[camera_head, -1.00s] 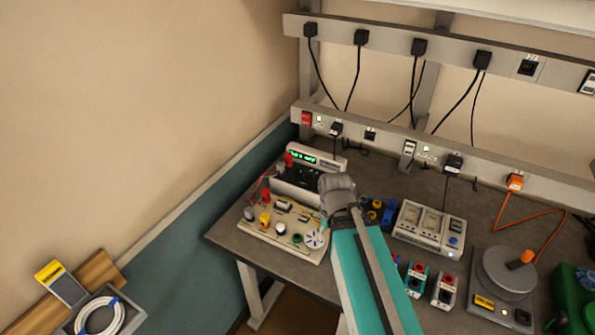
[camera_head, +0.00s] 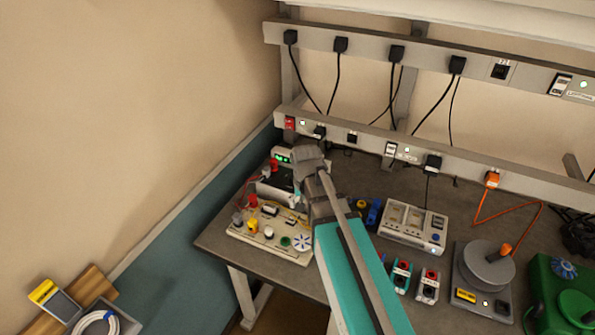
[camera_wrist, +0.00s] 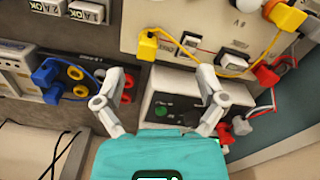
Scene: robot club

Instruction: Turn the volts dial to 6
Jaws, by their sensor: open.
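The bench power supply (camera_head: 277,186) stands at the left rear of the bench, with a lit green display (camera_head: 282,158) whose figures I cannot read. In the wrist view, the supply (camera_wrist: 195,84) is a pale box with a dark panel bearing a round green part (camera_wrist: 160,108). I cannot tell which part is the volts dial. My gripper (camera_head: 297,196) is over the supply's right side and hides part of it and its display. In the wrist view, its two fingers (camera_wrist: 160,75) are wide apart, in front of the supply, with nothing held between them.
A pale circuit board (camera_head: 262,240) with wires and coloured parts lies in front of the supply. Blue plugs and yellow sockets (camera_wrist: 75,72) are close beside one finger. A grey meter unit (camera_head: 412,228) stands to the right. The wall is close on the left.

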